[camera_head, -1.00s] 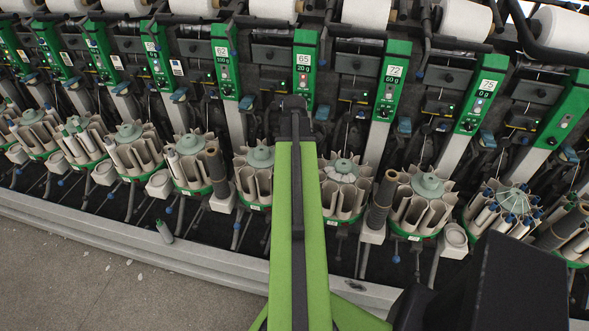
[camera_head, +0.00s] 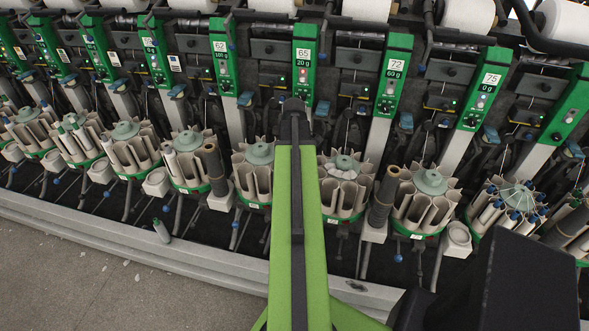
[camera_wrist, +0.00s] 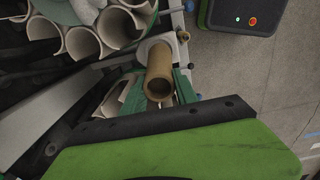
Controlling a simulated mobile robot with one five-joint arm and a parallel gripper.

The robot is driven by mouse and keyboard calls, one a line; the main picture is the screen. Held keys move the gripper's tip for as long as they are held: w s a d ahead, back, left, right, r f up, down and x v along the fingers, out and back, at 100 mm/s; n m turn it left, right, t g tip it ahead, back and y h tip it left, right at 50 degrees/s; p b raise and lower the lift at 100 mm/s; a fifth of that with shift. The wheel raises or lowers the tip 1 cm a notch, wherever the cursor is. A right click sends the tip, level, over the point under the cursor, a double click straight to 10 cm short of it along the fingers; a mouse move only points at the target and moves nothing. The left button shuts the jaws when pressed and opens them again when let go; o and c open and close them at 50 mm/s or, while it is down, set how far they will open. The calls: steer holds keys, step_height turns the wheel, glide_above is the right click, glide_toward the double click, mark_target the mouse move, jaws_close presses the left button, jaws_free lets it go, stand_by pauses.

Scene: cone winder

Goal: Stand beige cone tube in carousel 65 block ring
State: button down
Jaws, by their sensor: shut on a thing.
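A tan-brown cone tube (camera_wrist: 158,78) shows in the wrist view with its open end towards the camera. My gripper (camera_wrist: 159,90) has green parts on both sides of it and is shut on it. A pale block (camera_wrist: 150,44) lies just behind the tube; I cannot tell whether they touch. The 65 label (camera_head: 305,54) is on a green panel behind my arm in the head view. Carousels with beige sleeves stand left (camera_head: 257,178) and right (camera_head: 345,188) of my arm. My arm hides the gripper, the tube and the space between these carousels there.
Dark tubes stand on pale blocks beside other carousels, left (camera_head: 214,168) and right (camera_head: 382,200). An empty pale block ring (camera_head: 458,234) is further right. A small green-grey tube (camera_head: 161,231) is near the ledge. The floor (camera_head: 90,285) at lower left is mostly clear.

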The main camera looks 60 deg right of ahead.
steer(key=shift+f, duration=0.25)
stand_by(0.4)
steer(key=shift+f+b, duration=0.3)
steer(key=shift+b, duration=0.25)
steer(key=shift+f+b, duration=1.5)
steer(key=c, duration=0.9)
jaws_free()
step_height(320, 180, up, 18)
steer(key=p, duration=1.7)
steer(key=shift+f, duration=0.25)
